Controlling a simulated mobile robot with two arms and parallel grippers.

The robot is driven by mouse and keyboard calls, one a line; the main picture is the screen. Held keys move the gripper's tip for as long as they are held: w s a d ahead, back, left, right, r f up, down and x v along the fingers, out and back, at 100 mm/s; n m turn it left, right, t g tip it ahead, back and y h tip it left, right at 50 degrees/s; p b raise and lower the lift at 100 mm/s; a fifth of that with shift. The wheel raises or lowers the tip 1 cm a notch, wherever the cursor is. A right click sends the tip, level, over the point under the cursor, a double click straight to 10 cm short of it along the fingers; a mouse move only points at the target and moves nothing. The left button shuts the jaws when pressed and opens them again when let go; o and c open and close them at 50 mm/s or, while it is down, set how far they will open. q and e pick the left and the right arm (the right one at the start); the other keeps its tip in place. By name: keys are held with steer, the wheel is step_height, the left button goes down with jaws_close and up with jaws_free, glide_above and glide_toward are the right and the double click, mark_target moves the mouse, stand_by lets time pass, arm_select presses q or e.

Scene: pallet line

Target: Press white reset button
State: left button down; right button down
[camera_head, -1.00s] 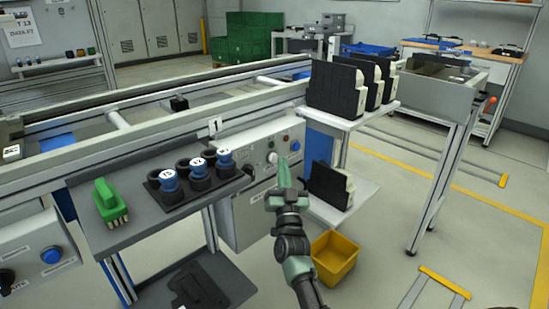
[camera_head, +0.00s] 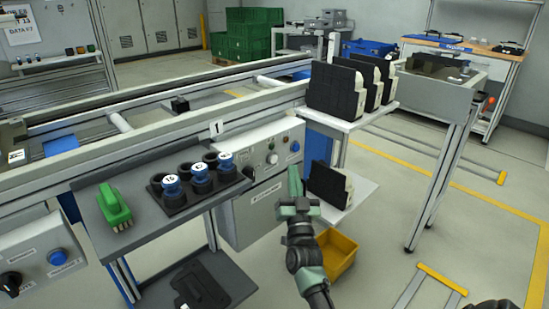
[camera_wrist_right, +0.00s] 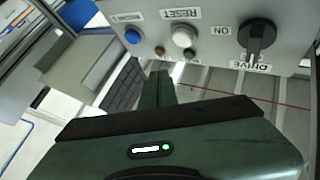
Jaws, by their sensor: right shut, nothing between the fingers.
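The white reset button (camera_head: 272,158) is on the front of the grey control box (camera_head: 262,194) under the conveyor rail. The right wrist view shows this button (camera_wrist_right: 184,37) under an upside-down RESET label. My right gripper (camera_head: 294,173) is shut and empty, just below and to the right of the button in the head view. In the right wrist view its fingers (camera_wrist_right: 160,84) point toward the panel, below and left of the white button. They look apart from it. My left gripper is not in view.
A blue button (camera_head: 295,146) and a black drive knob (camera_wrist_right: 258,36) flank the white button. A shelf with black-and-white parts (camera_head: 328,183) is close right of my gripper. A yellow bin (camera_head: 338,252) is below. A tray shelf (camera_head: 150,221) juts out at left.

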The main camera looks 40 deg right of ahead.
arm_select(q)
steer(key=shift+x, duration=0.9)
arm_select(e)
steer(key=shift+s+d, duration=0.1)
steer(key=shift+s, duration=0.35)
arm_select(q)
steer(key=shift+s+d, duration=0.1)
